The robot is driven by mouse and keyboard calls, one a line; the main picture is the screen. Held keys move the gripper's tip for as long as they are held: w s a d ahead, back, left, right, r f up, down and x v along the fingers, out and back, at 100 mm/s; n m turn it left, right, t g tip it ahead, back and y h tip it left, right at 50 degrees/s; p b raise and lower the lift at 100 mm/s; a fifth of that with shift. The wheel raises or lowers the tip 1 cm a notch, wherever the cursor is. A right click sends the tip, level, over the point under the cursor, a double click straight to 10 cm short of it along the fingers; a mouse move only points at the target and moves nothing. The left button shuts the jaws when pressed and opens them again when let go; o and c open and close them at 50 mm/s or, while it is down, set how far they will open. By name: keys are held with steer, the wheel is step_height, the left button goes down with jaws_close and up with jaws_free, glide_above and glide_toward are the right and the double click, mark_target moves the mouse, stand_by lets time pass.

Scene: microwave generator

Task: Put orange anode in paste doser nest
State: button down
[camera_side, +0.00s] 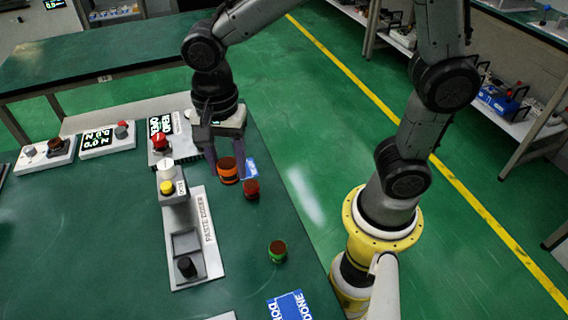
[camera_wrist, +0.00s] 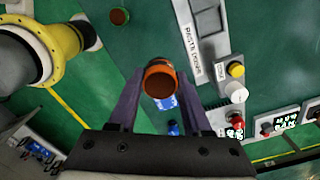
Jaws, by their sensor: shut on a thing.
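The orange anode (camera_side: 228,171), a short orange cylinder with a dark band, is between the fingers of my gripper (camera_side: 228,163) in the side view. In the wrist view the anode (camera_wrist: 160,80) sits between the tips of my gripper (camera_wrist: 158,82), which is shut on it. The paste doser (camera_side: 209,255) is a grey unit to the left and nearer the side camera, with a square recessed nest (camera_side: 185,243). The doser also shows in the wrist view (camera_wrist: 188,38). I cannot tell whether the anode touches the table.
A red-brown cylinder (camera_side: 251,189) stands close to the orange anode. A green cylinder (camera_side: 278,251) stands nearer the side camera.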

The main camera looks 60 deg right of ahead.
steer(key=w+a+f, duration=0.3)
steer(key=w+a, duration=0.3)
steer(key=w, duration=0.1)
steer(key=shift+n, duration=0.4)
steer(key=shift+w+a+f, duration=0.3)
steer(key=shift+a+f, duration=0.2)
steer(key=shift+f, duration=1.6)
steer(key=shift+w+a+f, duration=0.3)
steer(key=shift+a+f, duration=0.25)
steer(key=shift+f, duration=1.5)
steer(key=shift+w+a+f, duration=0.3)
steer(key=shift+a+f, duration=0.2)
steer(key=shift+f, duration=1.6)
steer(key=shift+f, duration=0.5)
